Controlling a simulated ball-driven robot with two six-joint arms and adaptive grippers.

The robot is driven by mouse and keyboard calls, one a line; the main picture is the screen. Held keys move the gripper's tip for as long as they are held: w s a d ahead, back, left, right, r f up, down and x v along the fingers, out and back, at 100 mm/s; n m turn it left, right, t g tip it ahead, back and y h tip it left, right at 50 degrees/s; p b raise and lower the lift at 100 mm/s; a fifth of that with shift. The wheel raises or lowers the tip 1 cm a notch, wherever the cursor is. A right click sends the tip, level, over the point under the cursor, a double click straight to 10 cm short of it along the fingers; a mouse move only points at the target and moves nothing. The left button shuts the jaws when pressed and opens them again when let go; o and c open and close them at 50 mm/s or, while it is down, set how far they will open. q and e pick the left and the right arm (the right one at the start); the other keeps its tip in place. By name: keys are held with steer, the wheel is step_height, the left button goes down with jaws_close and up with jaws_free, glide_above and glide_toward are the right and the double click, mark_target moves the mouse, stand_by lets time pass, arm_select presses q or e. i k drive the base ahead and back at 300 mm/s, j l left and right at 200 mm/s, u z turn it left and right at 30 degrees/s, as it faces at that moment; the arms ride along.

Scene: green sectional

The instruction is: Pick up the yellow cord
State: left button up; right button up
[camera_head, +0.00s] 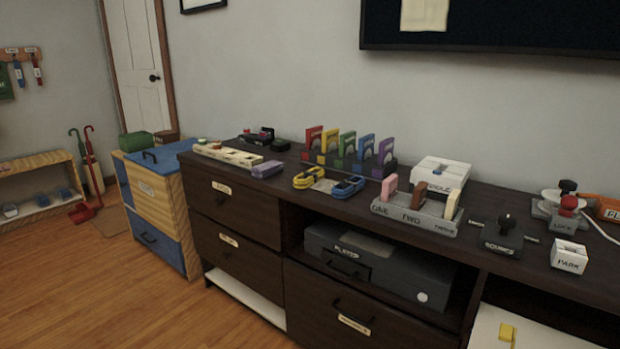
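The yellow cord (309,177) lies coiled on top of the dark wooden cabinet, near its front edge. A blue coiled cord (348,187) lies just to its right. Neither of my grippers shows in the head view, and nothing is seen touching the yellow cord.
The dark cabinet (245,208) carries a row of coloured upright pieces (347,146) behind the cords, a purple block (267,169) to the left and a grey tray (414,213) to the right. A blue-and-wood chest (160,210) stands left. The wooden floor (90,285) in front is clear.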

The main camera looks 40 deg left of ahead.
mark_target(308, 177)
steer(key=l+z, duration=0.1)
steer(key=z, duration=0.9)
steer(key=j, duration=0.65)
steer(key=k+j, duration=0.15)
steer(key=j, duration=1.1)
